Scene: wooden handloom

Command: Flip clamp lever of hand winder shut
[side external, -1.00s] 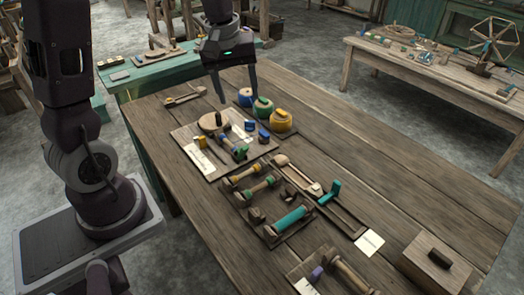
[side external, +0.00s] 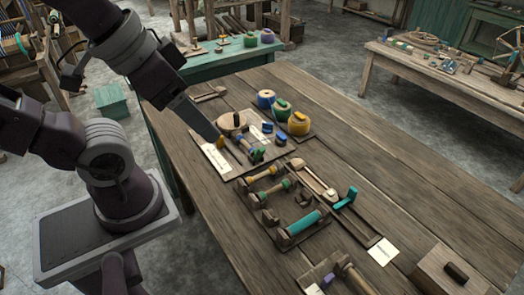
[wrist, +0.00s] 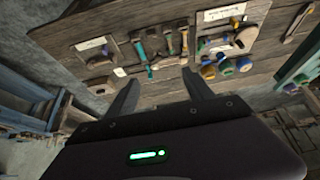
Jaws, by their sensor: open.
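A teal lever (side external: 347,198) stands raised on a long narrow wooden rail (side external: 365,229). Another board (side external: 213,159) carries a round wooden disc (side external: 233,121) with a dark knob, a shaft and a green piece (side external: 257,155). I cannot tell for sure which of these is the hand winder and its clamp lever. My gripper (wrist: 160,76) is open and empty, with both fingers apart in the wrist view. In the side view its finger overlaps the disc board's left edge; its height above it is unclear. In the wrist view the lever shows small and teal (wrist: 150,72).
Blue, green and yellow spools (side external: 299,122) stand behind the disc board. A tray with several bobbins and a teal roll (side external: 305,222) lies beside the rail. A white card (side external: 382,251) and a wooden box (side external: 450,275) are towards the front right.

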